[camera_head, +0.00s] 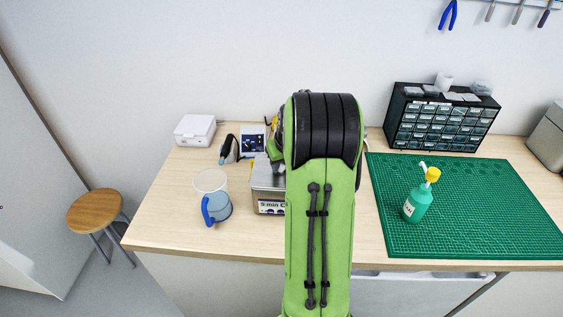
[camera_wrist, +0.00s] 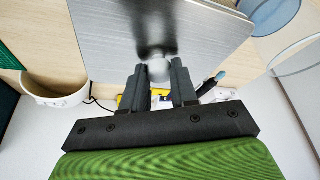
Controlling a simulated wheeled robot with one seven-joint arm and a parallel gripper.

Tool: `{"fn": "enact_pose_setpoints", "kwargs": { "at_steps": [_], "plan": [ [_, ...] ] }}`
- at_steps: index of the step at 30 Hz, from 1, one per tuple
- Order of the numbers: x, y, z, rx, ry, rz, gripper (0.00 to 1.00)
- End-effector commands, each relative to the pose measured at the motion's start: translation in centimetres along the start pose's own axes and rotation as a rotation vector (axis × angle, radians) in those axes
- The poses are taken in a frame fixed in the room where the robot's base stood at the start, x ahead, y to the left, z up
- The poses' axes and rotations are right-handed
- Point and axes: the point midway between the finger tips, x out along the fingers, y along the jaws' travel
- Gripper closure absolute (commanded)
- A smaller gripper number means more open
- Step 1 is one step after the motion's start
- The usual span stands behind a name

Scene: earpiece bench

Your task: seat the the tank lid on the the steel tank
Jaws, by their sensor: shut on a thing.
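The steel tank (camera_head: 267,195) stands on the bench, its front label partly showing; my arm covers its right part. The tank lid (camera_wrist: 105,38) is a flat brushed-metal plate filling the upper middle of the wrist view. My gripper (camera_wrist: 160,74) is shut on the lid's small round knob, with one dark finger on each side. In the head view my arm hides most of the gripper and the knob. The lid's plate hides the tank in the wrist view, so I cannot tell whether the lid touches the tank's rim or is above it.
A clear jug with a blue handle (camera_head: 212,207) stands left of the tank. A white box (camera_head: 195,130) and a dark-handled tool (camera_head: 227,147) lie behind it. Right are a green mat (camera_head: 470,205), a green bottle (camera_head: 418,204) and a drawer cabinet (camera_head: 445,120). The front-left bench is clear.

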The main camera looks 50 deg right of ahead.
Motion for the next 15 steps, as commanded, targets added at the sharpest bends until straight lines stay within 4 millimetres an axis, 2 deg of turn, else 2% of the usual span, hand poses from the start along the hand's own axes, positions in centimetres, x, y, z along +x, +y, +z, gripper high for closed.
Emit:
{"fn": "enact_pose_setpoints", "kwargs": {
  "at_steps": [7,8,13,15],
  "plan": [
    [-0.16,0.01,-0.11,0.000,0.002,0.001,1.00],
    [-0.17,0.01,-0.11,0.000,0.002,0.001,0.68],
    [-0.17,0.02,-0.10,0.000,0.002,0.001,0.42],
    [-0.16,0.02,-0.10,0.000,0.002,0.001,0.42]
  ]
}}
